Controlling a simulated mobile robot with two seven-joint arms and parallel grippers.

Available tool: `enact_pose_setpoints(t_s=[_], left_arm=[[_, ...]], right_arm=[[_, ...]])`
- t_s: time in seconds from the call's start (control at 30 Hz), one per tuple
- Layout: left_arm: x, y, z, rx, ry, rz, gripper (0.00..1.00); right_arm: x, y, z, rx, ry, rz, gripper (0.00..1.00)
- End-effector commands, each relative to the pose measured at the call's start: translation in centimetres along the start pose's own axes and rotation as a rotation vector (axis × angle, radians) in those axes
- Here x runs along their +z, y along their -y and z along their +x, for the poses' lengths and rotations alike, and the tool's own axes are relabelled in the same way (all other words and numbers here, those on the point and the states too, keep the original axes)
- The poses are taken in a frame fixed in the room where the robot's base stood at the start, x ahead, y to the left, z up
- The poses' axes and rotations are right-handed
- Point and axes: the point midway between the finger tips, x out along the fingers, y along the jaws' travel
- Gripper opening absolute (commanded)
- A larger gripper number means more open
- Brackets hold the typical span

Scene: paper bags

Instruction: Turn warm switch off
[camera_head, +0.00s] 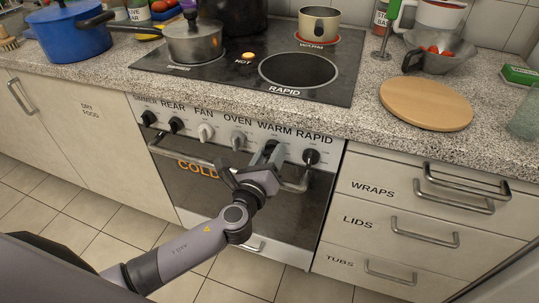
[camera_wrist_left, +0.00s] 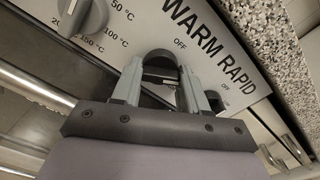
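The oven front (camera_head: 225,140) has a row of knobs with labels above them. The WARM label (camera_wrist_left: 194,20) is just above my left gripper (camera_head: 269,154). In the left wrist view the left gripper (camera_wrist_left: 160,78) has its fingers apart, one on each side of the dark, rounded warm knob (camera_wrist_left: 160,60). I cannot tell whether the fingers touch it. In the head view the gripper mostly hides this knob, and its setting is not readable. The RAPID knob (camera_head: 311,156) is just to the right. My right gripper is not in view.
The oven handle bar (camera_head: 292,186) runs below the knobs, close to my gripper. The oven knob (camera_head: 238,140) is just left. A saucepan (camera_head: 194,41) and a small pot (camera_head: 318,23) stand on the hob above. Drawers (camera_head: 421,210) are at right.

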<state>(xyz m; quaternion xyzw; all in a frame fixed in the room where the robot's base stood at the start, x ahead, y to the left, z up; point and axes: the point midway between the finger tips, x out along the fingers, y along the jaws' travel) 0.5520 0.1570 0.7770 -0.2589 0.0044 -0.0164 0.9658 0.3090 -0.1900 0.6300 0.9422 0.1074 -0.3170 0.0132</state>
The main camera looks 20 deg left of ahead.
Motion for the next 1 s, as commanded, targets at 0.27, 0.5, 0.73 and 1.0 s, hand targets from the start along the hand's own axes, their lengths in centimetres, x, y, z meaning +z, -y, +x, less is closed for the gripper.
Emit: enact_pose_setpoints(t_s=[0.27, 0.5, 0.73, 1.0], left_arm=[[-0.1, 0.0, -0.1, -0.001, -0.001, -0.047, 0.13], [-0.3, -0.1, -0.1, 0.001, -0.001, -0.196, 0.13], [-0.3, -0.1, -0.1, 0.001, -0.001, -0.408, 0.13], [-0.3, 0.0, -0.1, 0.001, -0.001, -0.662, 0.13]], right_arm=[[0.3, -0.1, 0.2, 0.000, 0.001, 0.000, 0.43], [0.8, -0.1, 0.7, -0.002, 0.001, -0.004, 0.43], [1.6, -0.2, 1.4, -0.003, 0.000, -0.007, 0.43], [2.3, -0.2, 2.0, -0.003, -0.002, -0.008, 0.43]])
